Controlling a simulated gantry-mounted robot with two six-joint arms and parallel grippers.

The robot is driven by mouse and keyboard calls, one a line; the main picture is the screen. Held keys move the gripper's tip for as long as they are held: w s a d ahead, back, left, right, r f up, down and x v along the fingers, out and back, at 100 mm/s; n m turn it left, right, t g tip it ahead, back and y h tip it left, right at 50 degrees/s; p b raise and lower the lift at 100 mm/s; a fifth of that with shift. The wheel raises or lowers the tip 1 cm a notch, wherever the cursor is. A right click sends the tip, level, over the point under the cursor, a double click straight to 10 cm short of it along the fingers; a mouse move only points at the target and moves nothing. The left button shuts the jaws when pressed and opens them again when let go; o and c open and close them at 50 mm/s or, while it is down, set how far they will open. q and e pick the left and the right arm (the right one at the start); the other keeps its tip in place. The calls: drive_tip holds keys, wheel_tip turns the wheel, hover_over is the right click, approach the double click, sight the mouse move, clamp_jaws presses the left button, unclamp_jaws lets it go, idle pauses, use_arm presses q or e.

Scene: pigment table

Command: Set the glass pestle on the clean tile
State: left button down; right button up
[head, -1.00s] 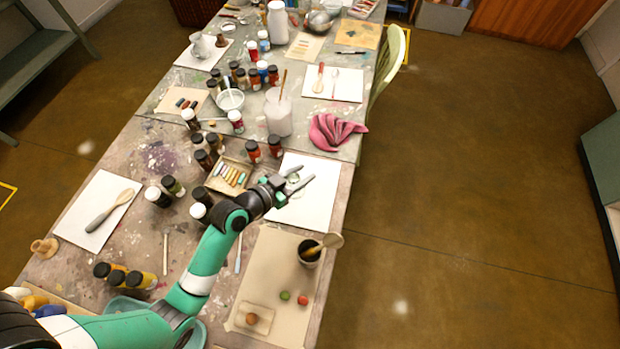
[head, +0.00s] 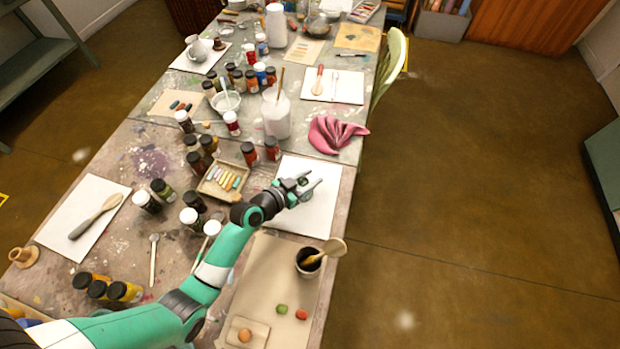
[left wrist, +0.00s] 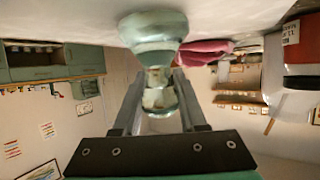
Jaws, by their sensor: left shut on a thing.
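The glass pestle (left wrist: 155,40) is pale green and see-through. In the left wrist view it stands between my left gripper's fingers (left wrist: 158,100), its narrow part gripped and its broad end towards the pale surface at the top. In the head view my left gripper (head: 311,183) is over the clean tile (head: 308,218), a bare white square near the table's right edge. The gripper mostly hides the pestle there. I cannot tell whether the pestle touches the tile. My right gripper is not in view.
A tray of coloured pastels (head: 223,182) and several jars stand left of the tile. A pink cloth (head: 335,134) lies beyond it. A dark cup with a wooden spoon (head: 308,262) stands nearer on a beige sheet. Another white tile (head: 75,205) holds a spoon.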

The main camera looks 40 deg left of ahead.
use_arm(q)
drive_tip(key=shift+f, duration=0.2)
drive_tip(key=shift+c, duration=2.3)
unclamp_jaws()
drive_tip(key=shift+s+r+p, duration=0.25)
drive_tip(key=shift+r+p, duration=0.05)
drive_tip(key=shift+r, duration=0.1)
drive_tip(key=p+v, duration=0.2)
drive_tip(key=v, duration=0.9)
drive_tip(key=shift+s+p, duration=0.25)
drive_tip(key=shift+p, duration=0.15)
drive_tip(key=shift+r, duration=0.1)
